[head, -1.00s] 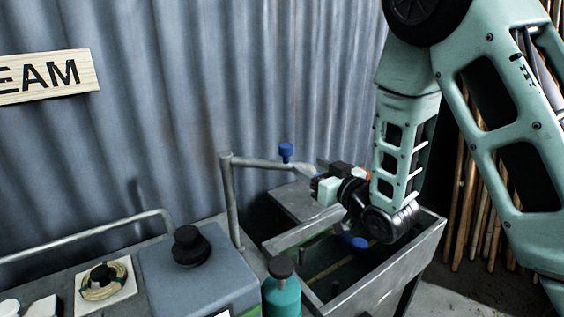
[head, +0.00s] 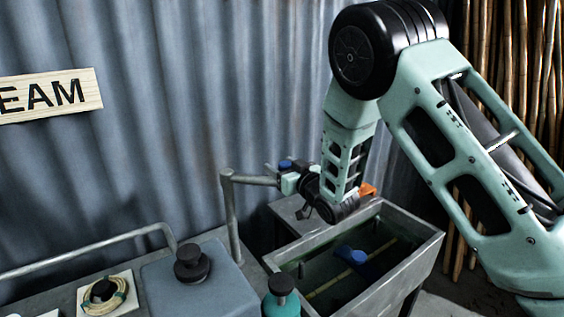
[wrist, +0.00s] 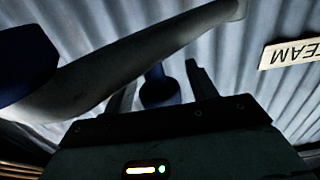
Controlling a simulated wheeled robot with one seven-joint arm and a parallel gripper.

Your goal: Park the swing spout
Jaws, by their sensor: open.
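The swing spout (head: 253,180) is a grey pipe arm on an upright post behind the bench, reaching right toward the trough (head: 424,250). A blue knob (head: 286,164) stands on the arm; it also shows in the wrist view (wrist: 157,90). My gripper (wrist: 160,73) is open, its two fingers on either side of the knob in the wrist view. I cannot tell whether they touch it. In the head view my gripper hides the far end of the spout. In the wrist view the spout pipe (wrist: 130,62) runs diagonally behind the fingers; a large dark blue part (wrist: 24,64) is at left.
The trough holds dark liquid and a blue object (head: 350,254). A grey-blue box with a black knob (head: 192,263), a teal bottle (head: 281,302) and a coil (head: 104,291) stand on the bench. A corrugated wall (head: 150,150) is close behind.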

